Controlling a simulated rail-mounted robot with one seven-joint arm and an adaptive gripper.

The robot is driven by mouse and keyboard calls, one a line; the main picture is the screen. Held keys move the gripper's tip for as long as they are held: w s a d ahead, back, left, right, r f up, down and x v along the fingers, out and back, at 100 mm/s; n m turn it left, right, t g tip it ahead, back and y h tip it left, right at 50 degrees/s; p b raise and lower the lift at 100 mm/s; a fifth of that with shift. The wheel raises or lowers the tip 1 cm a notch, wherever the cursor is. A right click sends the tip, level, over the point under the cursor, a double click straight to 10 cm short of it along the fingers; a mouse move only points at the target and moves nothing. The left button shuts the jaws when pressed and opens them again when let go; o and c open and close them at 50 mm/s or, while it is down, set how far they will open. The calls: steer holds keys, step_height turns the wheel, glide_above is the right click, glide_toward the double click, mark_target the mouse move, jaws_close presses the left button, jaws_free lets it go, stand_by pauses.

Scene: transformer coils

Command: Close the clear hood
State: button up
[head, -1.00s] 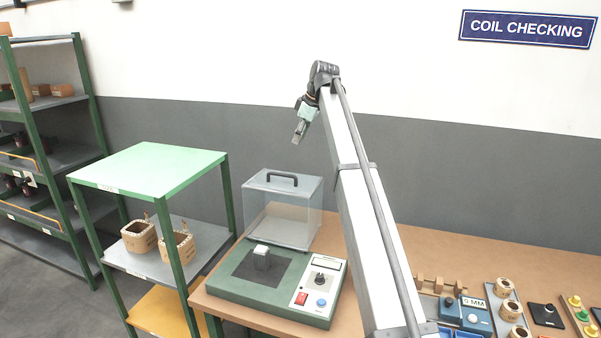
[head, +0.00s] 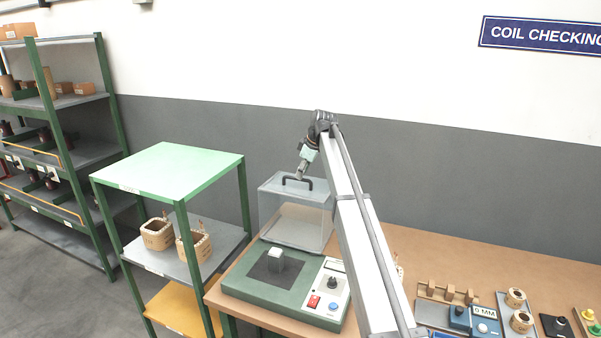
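The clear hood (head: 290,220) is a transparent box with a dark handle (head: 297,181) on top. It stands tipped back behind the green tester base (head: 262,292), with its open side facing the front. The base carries a dark pad with a pale block (head: 277,260) on it, and a control panel (head: 326,291) with a red switch, a black knob and a blue button. My gripper (head: 302,172) is at the handle, pointing down. It is small in this view, and I cannot tell whether its fingers are open or shut, or touching the handle.
A green-topped rack (head: 170,170) stands left of the bench, with wooden coils (head: 158,233) on its middle shelf. A taller shelf unit (head: 118,130) is further left. Fixtures and coils (head: 515,298) crowd the bench at right. My arm crosses the bench's middle.

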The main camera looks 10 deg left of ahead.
steer(key=shift+x, duration=1.2)
jaws_close()
steer(key=shift+s, duration=0.1)
